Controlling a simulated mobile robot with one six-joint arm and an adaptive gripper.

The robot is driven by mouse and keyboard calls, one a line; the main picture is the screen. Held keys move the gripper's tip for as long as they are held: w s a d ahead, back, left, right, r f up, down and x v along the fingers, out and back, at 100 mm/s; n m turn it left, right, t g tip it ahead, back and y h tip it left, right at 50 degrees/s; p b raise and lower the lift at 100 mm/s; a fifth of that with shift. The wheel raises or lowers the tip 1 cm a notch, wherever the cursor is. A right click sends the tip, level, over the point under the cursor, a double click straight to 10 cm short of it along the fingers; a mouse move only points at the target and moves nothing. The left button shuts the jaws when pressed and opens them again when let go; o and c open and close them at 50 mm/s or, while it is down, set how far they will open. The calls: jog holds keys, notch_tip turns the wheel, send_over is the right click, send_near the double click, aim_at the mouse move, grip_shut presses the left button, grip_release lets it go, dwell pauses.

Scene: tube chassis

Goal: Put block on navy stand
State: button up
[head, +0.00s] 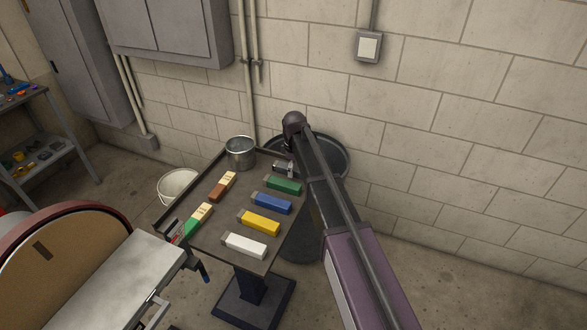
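A dark tray-topped table (218,193) holds several bar-shaped pieces. In its right row are a green bar (284,185), a blue bar (272,203), a yellow bar (261,222) and a white bar (246,245), each with a grey end. The blue bar is the closest to navy. At its left lie a brown-and-cream block (223,186) and a green-and-cream block (198,219). I cannot tell which piece is the task's block. A small grey item (283,168) sits at the far right corner, partly by my arm. My arm crosses the table's right side; I cannot make out my gripper.
A metal can (240,152) stands at the table's far corner. A white bucket (177,186) is on the floor to the left. A machine with a large disc (60,270) and a flat metal plate (115,285) is at the lower left. A block wall is behind.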

aim_at(294, 168)
jog(key=shift+r, duration=0.2)
dwell(0.3)
notch_tip(294, 168, up, 12)
jog(key=p, duration=1.2)
dwell(0.9)
jog(key=s+d+m, duration=1.4)
jog(key=s+d, duration=0.7)
jog(key=s, duration=0.4)
jog(key=shift+s+d, duration=0.15)
jog(key=shift+s, duration=0.05)
